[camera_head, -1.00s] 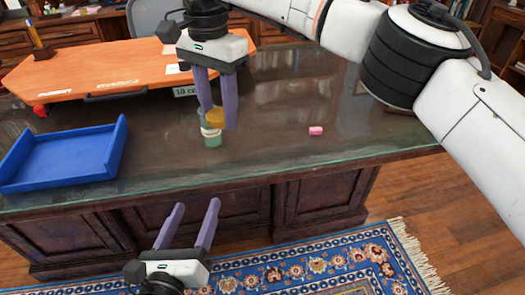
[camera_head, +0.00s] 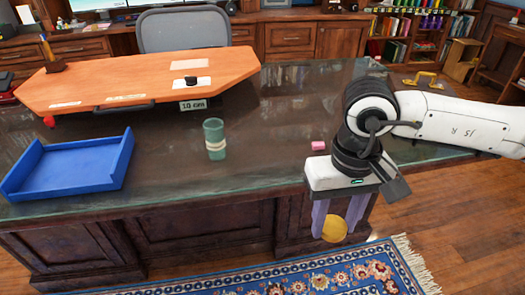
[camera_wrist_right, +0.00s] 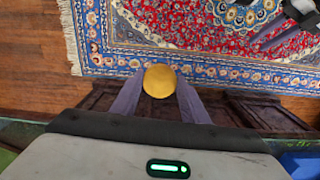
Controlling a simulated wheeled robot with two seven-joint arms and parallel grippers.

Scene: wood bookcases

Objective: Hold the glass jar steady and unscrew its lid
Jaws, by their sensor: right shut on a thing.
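The glass jar (camera_head: 215,140), teal with a cream band, stands upright on the desk in the head view, its top uncovered. The round yellow lid (camera_head: 334,229) is in my right gripper (camera_head: 338,222), which is shut on it. This gripper is in front of the desk's near edge, to the right of the jar and apart from it. The lid (camera_wrist_right: 159,81) also shows between the purple fingers in the right wrist view. My left gripper (camera_wrist_right: 274,36) is at the upper right of that view, fingers apart and empty; the head view does not show it.
A blue tray (camera_head: 70,170) lies on the desk at the left. An orange board (camera_head: 140,78) with small items is at the back left. A pink block (camera_head: 318,146) lies near my right wrist. The desk is clear around the jar.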

